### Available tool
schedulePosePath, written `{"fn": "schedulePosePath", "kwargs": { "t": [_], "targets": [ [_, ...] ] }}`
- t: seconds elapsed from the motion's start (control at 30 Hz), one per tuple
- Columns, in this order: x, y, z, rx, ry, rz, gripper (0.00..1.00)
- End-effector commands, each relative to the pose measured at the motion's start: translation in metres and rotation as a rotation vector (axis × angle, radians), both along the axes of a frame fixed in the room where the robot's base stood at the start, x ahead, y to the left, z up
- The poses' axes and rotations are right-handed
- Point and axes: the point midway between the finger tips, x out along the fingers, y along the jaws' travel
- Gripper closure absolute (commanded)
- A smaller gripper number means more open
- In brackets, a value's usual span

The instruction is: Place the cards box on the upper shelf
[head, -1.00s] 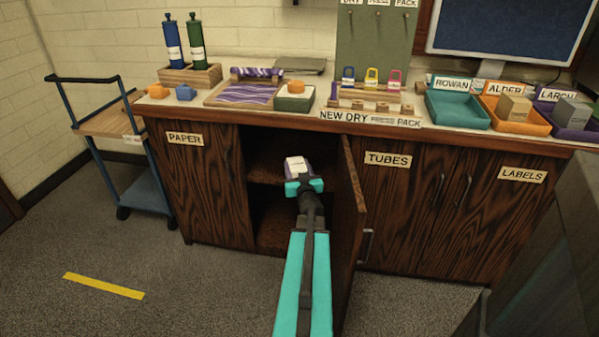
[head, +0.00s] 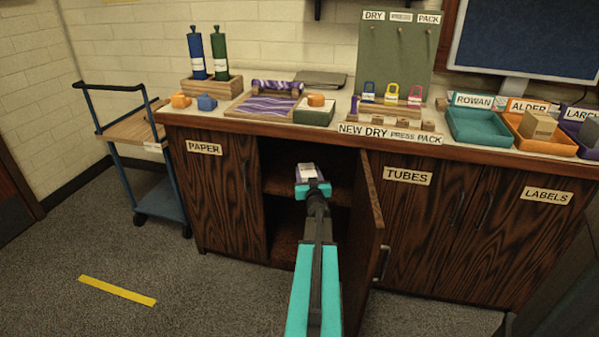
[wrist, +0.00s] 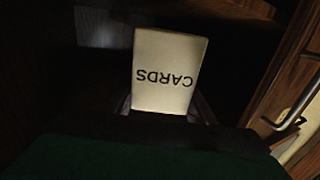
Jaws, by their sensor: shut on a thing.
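The cards box (head: 307,171) is purple with a white top label, and it is held at the opening of the cupboard. In the wrist view its pale face (wrist: 166,72) reads CARDS upside down. My gripper (head: 313,189) is shut on the box, with its teal jaws at the near side. The upper shelf (head: 277,189) shows beside the box, inside the open cupboard; the box appears to be at or just above its level. Whether the box touches the shelf cannot be told. The wrist view is dark around the box.
The open cupboard door (head: 367,215) stands close to the right of my arm. The PAPER door (head: 218,200) is shut at left. The lower cupboard space (head: 285,222) is dark. The worktop above holds a purple-patterned tray (head: 263,104), padlocks and name trays. A trolley (head: 135,135) stands at far left.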

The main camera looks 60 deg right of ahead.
Motion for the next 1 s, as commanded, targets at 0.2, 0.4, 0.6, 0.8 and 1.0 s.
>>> {"fn": "schedulePosePath", "kwargs": {
  "t": [0.2, 0.4, 0.6, 0.8, 1.0],
  "targets": [
    [0.024, -0.018, -0.003, -0.002, -0.002, 0.002, 0.78],
    [0.044, -0.032, -0.006, -0.002, -0.001, 0.002, 0.78],
    [0.060, -0.044, -0.007, -0.002, -0.001, 0.002, 0.78],
    [0.066, -0.047, -0.007, -0.001, -0.001, 0.001, 0.78],
    [0.065, -0.047, -0.006, -0.001, -0.001, 0.001, 0.78]
  ]
}}
